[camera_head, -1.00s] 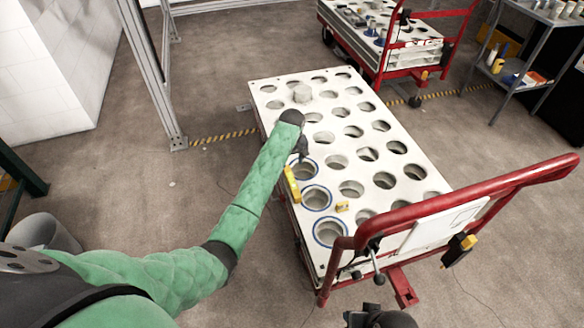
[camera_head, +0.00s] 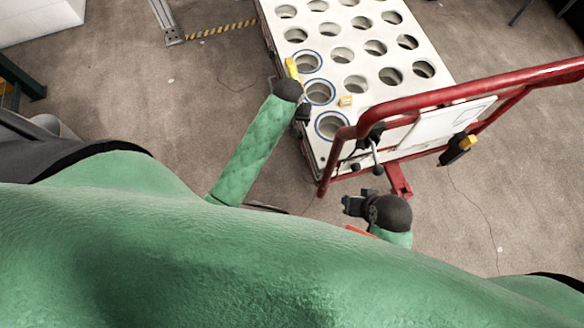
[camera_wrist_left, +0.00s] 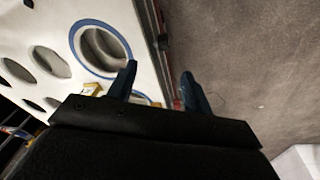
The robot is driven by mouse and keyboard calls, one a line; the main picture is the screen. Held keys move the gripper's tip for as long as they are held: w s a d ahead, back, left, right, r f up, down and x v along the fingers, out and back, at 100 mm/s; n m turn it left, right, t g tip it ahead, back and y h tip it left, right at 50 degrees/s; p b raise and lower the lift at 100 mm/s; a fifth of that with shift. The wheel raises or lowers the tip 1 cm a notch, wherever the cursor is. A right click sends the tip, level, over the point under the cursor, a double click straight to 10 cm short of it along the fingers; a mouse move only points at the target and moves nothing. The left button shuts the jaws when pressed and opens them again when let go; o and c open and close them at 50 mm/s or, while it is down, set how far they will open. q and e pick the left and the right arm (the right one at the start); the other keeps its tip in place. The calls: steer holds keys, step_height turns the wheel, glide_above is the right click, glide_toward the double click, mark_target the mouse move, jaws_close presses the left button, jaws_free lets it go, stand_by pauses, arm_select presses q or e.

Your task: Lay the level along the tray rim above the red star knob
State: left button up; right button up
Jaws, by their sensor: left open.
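The white tray (camera_head: 352,26) is a plate with rows of round holes on a red cart. The yellow level (camera_head: 291,67) lies along its left rim, beside a blue-ringed hole. My left gripper (camera_head: 302,113) is at the left rim, just nearer to me than the level. In the left wrist view my left gripper (camera_wrist_left: 160,72) is open with nothing between its fingertips, over the tray edge beside a blue-ringed hole. My right gripper (camera_head: 352,205) is low, nearer to me than the cart's handle; its fingers are unclear. I cannot make out the red star knob.
A small yellow block (camera_head: 345,101) lies on the tray between holes. The red handle frame (camera_head: 440,104) rises at the near end, with a clamp lever (camera_head: 374,150) and a yellow-black device (camera_head: 458,149) on it.

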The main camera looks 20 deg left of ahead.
arm_select(q)
steer(key=s+d+r+m, duration=0.1)
steer(key=s+d+r, duration=0.1)
steer(key=s, duration=0.6)
steer(key=s+d+r+m+t+h, duration=0.1)
steer(key=s+r, duration=0.3)
steer(key=s, duration=0.4)
steer(key=s+d+r+m+h, duration=0.1)
steer(key=s+d+r+m, duration=0.1)
steer(key=s, duration=0.6)
steer(key=shift+s+d+r+t, duration=0.25)
steer(key=shift+d+r+t, duration=0.15)
steer(key=shift+d+r, duration=0.15)
arm_select(e)
steer(key=shift+w+r, duration=0.1)
arm_select(q)
steer(key=s+a+r+g+y+p, duration=0.1)
steer(key=a+r+p, duration=0.2)
steer(key=a+r, duration=0.2)
steer(key=shift+s+r+p, duration=0.2)
steer(key=shift+s+p, duration=0.15)
steer(key=shift+s, duration=0.05)
arm_select(e)
steer(key=s+d+r+g+h, duration=0.1)
steer(key=s+d+r, duration=0.1)
steer(key=d+r, duration=0.3)
steer(key=shift+s, duration=0.2)
